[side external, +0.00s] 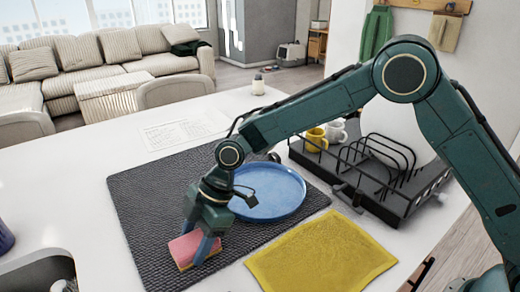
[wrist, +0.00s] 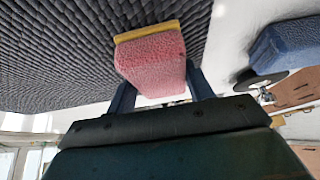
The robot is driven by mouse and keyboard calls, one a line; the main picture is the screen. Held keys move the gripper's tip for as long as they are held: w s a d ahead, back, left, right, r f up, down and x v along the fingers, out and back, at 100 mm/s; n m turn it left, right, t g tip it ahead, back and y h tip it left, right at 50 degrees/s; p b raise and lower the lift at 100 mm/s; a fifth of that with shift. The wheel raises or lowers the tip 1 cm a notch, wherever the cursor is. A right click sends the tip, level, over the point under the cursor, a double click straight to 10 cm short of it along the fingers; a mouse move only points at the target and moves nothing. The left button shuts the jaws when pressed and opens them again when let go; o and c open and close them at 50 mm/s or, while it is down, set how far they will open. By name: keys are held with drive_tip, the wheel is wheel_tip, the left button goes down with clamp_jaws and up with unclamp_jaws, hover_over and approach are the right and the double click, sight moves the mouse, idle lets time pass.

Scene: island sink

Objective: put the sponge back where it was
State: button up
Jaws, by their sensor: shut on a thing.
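The sponge (side external: 185,249) is pink with a yellow layer. It is at the near part of the dark grey textured mat (side external: 140,190). My gripper (side external: 198,240) is shut on it, with one finger on each side. In the wrist view the sponge (wrist: 152,62) sits between my two fingers (wrist: 160,95), its yellow layer toward the mat (wrist: 60,50). I cannot tell whether the sponge touches the mat or hangs just above it. Part of it is hidden behind a finger in the side view.
A blue plate (side external: 270,195) lies on the mat. A yellow cloth (side external: 325,252) lies to the right. A black dish rack (side external: 385,185) with mugs and a white plate stands behind. A sink (side external: 35,272) is at lower left. A blue block-like thing (wrist: 285,48) shows in the wrist view.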

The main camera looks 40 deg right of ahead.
drive_tip(key=shift+f, duration=0.15)
drive_tip(key=o, duration=0.9)
drive_tip(key=shift+r, duration=0.2)
drive_tip(key=v, duration=1.2)
